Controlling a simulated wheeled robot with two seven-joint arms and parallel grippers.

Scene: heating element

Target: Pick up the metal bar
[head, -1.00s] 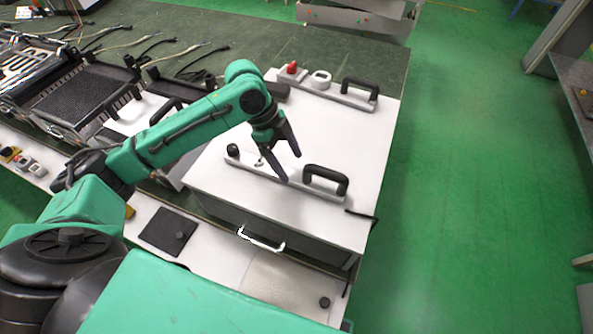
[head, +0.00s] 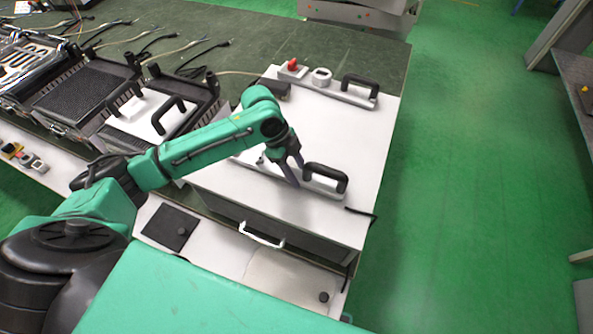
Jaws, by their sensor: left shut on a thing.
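A long light-grey metal bar (head: 320,187) with a black handle (head: 326,176) near its right end lies along the near part of a white-topped box (head: 340,224). My left gripper (head: 294,174) reaches down to the bar just left of the handle and is shut on the bar. No gap between the bar and the box top can be made out. My right gripper is not in view.
A second bar (head: 346,95) with a black handle, a red knob (head: 292,64) and a round gauge (head: 321,76) lies at the back of the box top. Dark trays (head: 86,98) and cables stand to the left. Open green floor (head: 470,190) lies to the right.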

